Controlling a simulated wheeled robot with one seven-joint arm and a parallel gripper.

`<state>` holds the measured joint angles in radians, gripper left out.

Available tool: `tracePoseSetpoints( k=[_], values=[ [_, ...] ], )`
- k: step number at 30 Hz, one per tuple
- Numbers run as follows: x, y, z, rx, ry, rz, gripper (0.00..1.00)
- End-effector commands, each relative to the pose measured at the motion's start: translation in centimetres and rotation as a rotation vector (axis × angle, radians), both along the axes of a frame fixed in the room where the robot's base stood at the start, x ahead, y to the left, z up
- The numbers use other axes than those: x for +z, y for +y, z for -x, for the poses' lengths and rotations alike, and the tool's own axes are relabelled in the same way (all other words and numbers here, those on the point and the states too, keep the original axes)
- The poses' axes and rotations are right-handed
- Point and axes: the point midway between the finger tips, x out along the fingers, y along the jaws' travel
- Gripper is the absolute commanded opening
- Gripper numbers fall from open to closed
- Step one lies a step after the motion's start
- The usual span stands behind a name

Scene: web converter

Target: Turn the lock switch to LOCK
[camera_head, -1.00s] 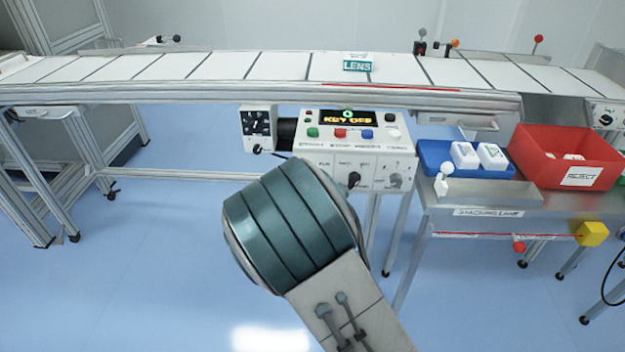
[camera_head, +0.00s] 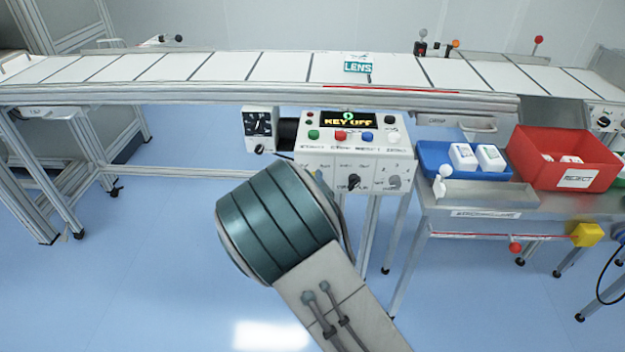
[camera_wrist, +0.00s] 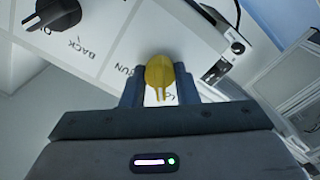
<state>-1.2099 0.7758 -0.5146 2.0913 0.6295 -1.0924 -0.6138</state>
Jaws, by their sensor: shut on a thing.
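The yellow lock switch (camera_wrist: 159,74) stands on a white panel (camera_wrist: 115,40) in the wrist view. My gripper (camera_wrist: 158,84) is shut on it, with one dark finger on each side. A RUN label is printed beside the switch, and another label under it is partly hidden by the gripper. In the head view my arm hides the switch and the fingers. The control box (camera_head: 357,152) there has a display (camera_head: 347,119) reading KEY OFF.
A black knob (camera_wrist: 58,13) sits on the same panel near the word BACK. In the head view a conveyor (camera_head: 210,68) carries a LENS piece (camera_head: 357,67). A red bin (camera_head: 590,183) and a blue tray (camera_head: 431,150) stand right.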

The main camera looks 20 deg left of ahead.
Motion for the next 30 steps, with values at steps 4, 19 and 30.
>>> tracePoseSetpoints(
  k=[4, 19, 30],
  values=[
    [-0.05, 0.04, 0.05, 0.001, -0.011, 0.053, 0.04],
    [-0.12, 0.05, 0.06, 0.0, -0.021, 0.094, 0.04],
    [-0.08, 0.04, 0.04, 0.001, -0.022, 0.093, 0.48]
  ],
)
